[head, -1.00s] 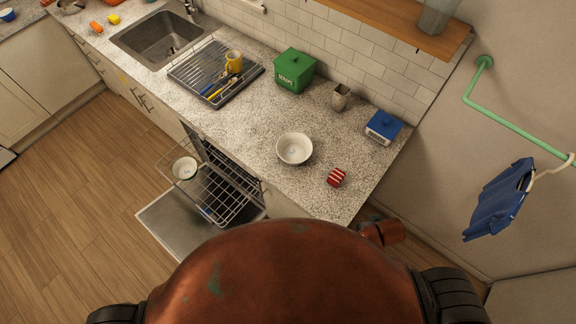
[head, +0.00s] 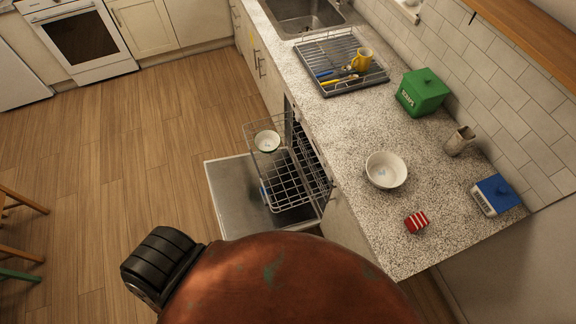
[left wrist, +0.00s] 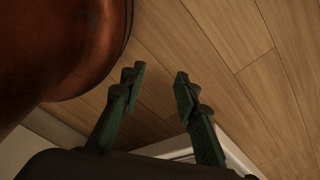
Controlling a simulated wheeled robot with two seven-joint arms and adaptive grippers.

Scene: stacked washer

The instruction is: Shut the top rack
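In the head view the dishwasher door (head: 232,195) is folded down open below the counter. The top rack (head: 282,185) is pulled out over the door, a wire basket with a white bowl (head: 267,141) in its far left part. My left gripper (left wrist: 158,80) shows in the left wrist view, its green fingers apart with nothing between them, above the wooden floor. It is not in the head view, and no rack shows near it. My right gripper is not in view.
The counter (head: 330,130) carries a white bowl (head: 386,170), a red striped item (head: 416,222), a green bin (head: 423,92), a blue-topped box (head: 495,195) and a drying rack (head: 340,62). Open wooden floor (head: 130,150) lies left of the door. Chair legs (head: 20,235) show at the far left.

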